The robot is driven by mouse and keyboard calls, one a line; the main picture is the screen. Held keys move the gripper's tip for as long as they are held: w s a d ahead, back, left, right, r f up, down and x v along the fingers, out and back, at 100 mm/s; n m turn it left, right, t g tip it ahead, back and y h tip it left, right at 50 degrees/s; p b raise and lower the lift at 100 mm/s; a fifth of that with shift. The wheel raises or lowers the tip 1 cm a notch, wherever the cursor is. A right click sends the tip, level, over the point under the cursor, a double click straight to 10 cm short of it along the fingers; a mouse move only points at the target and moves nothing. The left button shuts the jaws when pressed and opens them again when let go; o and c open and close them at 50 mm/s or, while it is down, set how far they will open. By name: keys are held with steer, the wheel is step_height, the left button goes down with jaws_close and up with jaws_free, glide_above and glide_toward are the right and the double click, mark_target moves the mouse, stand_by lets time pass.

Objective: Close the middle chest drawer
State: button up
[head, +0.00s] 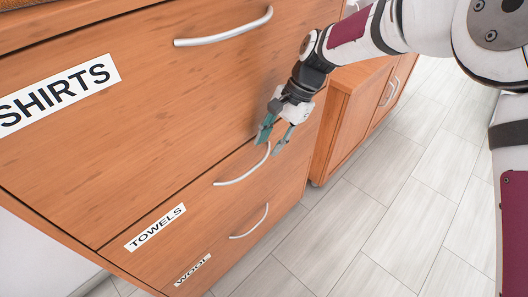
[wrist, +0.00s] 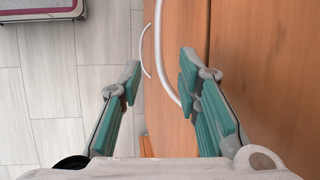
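The middle drawer (head: 205,205) of the wooden chest carries a TOWELS label (head: 155,227) and a curved metal handle (head: 243,172). Its front looks about level with the drawers above and below, but I cannot tell whether a small gap is left. My gripper (head: 273,138) is open and empty, with teal fingers, just above the right end of that handle. In the wrist view, my gripper (wrist: 164,85) has its fingers spread wide, with a larger handle (wrist: 159,55) showing between them. I cannot tell whether a finger touches the chest.
The SHIRTS drawer (head: 110,150) above has its own handle (head: 224,33). The WOOL drawer (head: 225,245) is below. A lower wooden cabinet (head: 345,115) stands to the right of the chest. Light tiled floor (head: 370,220) is open on the right.

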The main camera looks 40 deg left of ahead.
steer(key=v, duration=0.6)
stand_by(0.4)
